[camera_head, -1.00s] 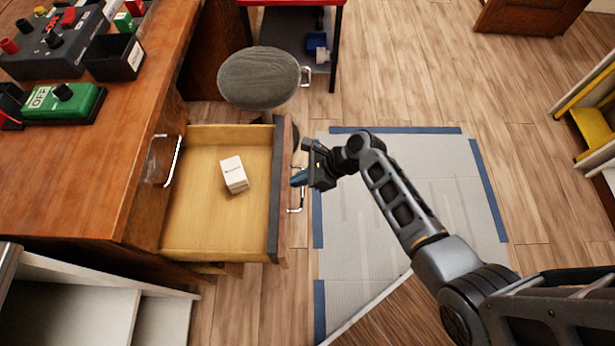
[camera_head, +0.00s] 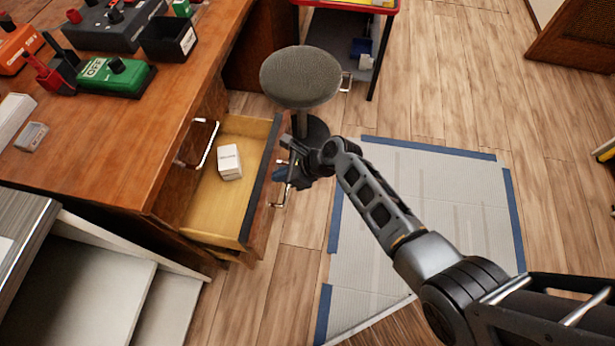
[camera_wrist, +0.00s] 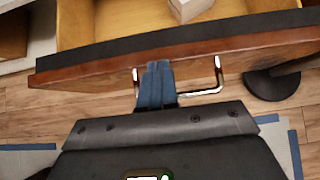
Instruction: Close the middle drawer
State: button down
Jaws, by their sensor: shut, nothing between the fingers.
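The open drawer (camera_head: 228,217) sticks out from under the wooden bench and holds a small white box (camera_head: 229,162). In the wrist view its wooden front (camera_wrist: 185,66) crosses the picture, with a metal handle (camera_wrist: 218,75). My gripper (camera_head: 281,168) is at the outer face of the drawer front, by the handle. In the wrist view its blue fingers (camera_wrist: 157,84) are together and hold nothing. They overlap the left part of the handle; whether they touch the front is hard to tell. Another metal handle (camera_head: 208,143) sits above, on the bench front.
A round grey stool (camera_head: 301,77) stands just behind the drawer. A red-edged cart (camera_head: 345,45) is further back. White shelving (camera_head: 85,275) is at the lower left. Taped grey sheeting (camera_head: 430,215) lies flat on the floor at right.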

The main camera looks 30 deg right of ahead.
jog(key=w+a+b, duration=0.3)
jog(key=w+a, duration=0.6)
jog(key=a, duration=0.3)
jog(key=shift+a, duration=0.2)
jog(key=shift+f, duration=0.1)
